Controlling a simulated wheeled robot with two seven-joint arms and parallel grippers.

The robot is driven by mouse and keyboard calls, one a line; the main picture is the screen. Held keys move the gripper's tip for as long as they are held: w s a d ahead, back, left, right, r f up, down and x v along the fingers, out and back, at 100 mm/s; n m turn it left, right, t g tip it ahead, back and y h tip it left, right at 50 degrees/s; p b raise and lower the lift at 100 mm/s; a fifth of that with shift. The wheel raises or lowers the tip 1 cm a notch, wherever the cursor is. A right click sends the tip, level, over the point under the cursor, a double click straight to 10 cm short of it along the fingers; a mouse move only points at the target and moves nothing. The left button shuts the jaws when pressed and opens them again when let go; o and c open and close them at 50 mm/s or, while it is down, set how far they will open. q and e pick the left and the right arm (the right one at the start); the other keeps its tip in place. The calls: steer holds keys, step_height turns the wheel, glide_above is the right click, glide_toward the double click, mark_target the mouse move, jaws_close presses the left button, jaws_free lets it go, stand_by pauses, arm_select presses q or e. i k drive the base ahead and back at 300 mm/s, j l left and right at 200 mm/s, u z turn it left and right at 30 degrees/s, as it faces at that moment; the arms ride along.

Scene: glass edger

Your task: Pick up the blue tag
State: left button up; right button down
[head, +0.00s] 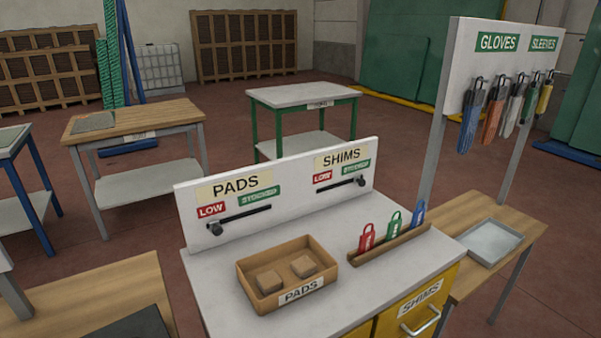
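The blue tag (418,213) stands upright at the right end of a narrow wooden holder (391,246) on the light grey top of the cabinet. A green tag (394,226) and a red tag (367,238) stand to its left in the same holder. The lower part of each tag is hidden by the holder's front edge. Neither of my grippers shows in the head view.
A white PADS and SHIMS board (278,195) stands behind. At right, a grey tray (488,242) lies on a wooden table below hanging gloves and sleeves. Bare cabinet top surrounds the holder's front.

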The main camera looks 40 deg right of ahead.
mark_target(417, 219)
steer(key=k+z, duration=0.15)
steer(key=z, duration=1.5)
